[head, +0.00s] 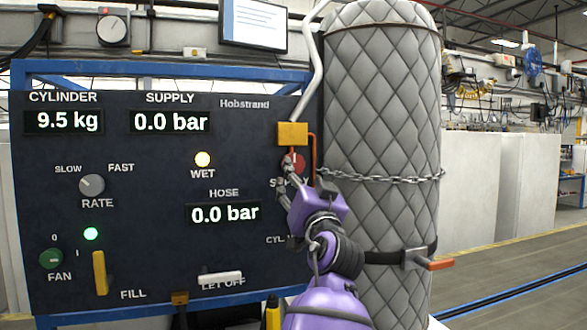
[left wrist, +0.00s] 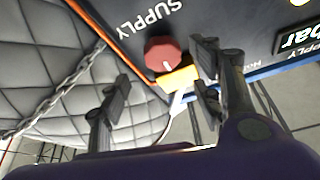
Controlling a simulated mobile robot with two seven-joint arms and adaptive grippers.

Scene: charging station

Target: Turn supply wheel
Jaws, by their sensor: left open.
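The red round supply wheel (head: 299,163) is on the dark control panel (head: 140,240), under a yellow block, and partly hidden by my left gripper (head: 287,178) in the head view. In the left wrist view the wheel (left wrist: 165,53) shows a white mark and lies ahead of the gap between the fingers of my left gripper (left wrist: 160,88). The fingers are spread, with nothing between them that I can see gripped. Contact with the wheel cannot be told. The supply display (head: 171,121) reads 0.0 bar. My right gripper is in neither view.
A grey quilted cylinder (head: 380,100) with a chain (head: 400,177) stands close right of the wheel. An orange pipe and the yellow block (left wrist: 180,78) are beside the wheel. The panel also has a rate knob (head: 92,185), a fan knob (head: 51,258) and a yellow fill lever (head: 100,272).

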